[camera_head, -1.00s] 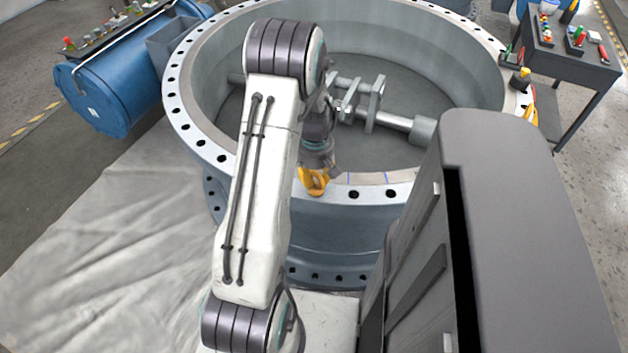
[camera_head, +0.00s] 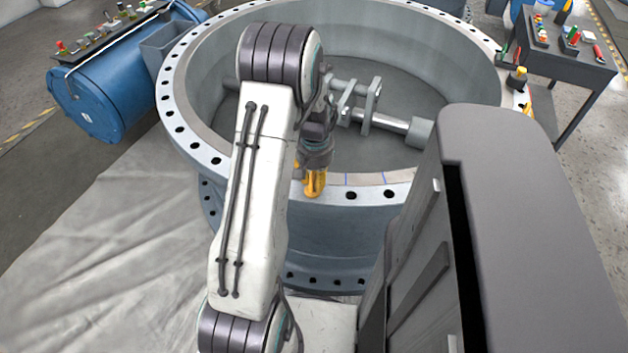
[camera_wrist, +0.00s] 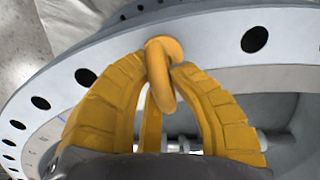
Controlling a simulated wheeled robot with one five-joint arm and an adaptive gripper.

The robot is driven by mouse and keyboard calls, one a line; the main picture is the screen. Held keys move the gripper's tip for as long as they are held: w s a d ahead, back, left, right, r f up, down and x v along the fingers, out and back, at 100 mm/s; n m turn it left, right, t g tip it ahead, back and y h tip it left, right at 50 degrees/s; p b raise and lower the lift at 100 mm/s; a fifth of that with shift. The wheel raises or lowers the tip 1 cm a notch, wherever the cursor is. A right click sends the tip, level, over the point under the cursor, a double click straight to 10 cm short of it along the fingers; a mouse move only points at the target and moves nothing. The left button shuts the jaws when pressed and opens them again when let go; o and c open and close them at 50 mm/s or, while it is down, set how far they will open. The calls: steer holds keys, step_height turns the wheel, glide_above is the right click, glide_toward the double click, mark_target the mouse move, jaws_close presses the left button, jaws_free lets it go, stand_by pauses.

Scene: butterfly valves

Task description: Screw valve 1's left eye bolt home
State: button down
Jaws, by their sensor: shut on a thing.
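Valve 1 is the large grey ring-shaped body (camera_head: 345,235) with a flat flange full of bolt holes. The yellow eye bolt (camera_wrist: 160,82) stands at the flange in the wrist view, its ring upright and its round collar at the flange face. I cannot tell whether the collar is fully seated. My gripper (camera_wrist: 158,66) has yellow fingers on either side of the eye bolt and is shut on it. In the head view my gripper (camera_head: 314,184) is over the near flange rim; the eye bolt cannot be told apart from the fingers there.
A shaft with brackets (camera_head: 372,110) lies across the valve's inside. A small dark and yellow object (camera_head: 517,78) sits on the right rim. A dark table (camera_head: 565,68) with small parts stands at the right, a blue drum (camera_head: 110,95) at the left. A pale sheet (camera_head: 110,240) covers the left floor.

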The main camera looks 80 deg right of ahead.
steer(key=m, duration=0.4)
steer(key=shift+s+a+f+m+b, duration=0.1)
steer(key=shift+s+a+m+b, duration=0.05)
steer(key=shift+m+b, duration=0.2)
steer(key=m, duration=0.4)
steer(key=shift+s+a+m, duration=0.1)
steer(key=shift+a+m, duration=0.1)
steer(key=shift+m, duration=0.05)
steer(key=m+b, duration=0.1)
steer(key=m, duration=0.3)
steer(key=shift+a, duration=0.2)
steer(key=shift+a+m, duration=0.2)
steer(key=shift+m, duration=2.1)
steer(key=c, duration=1.1)
jaws_free()
steer(key=shift+d+r, duration=0.1)
steer(key=shift+r, duration=0.1)
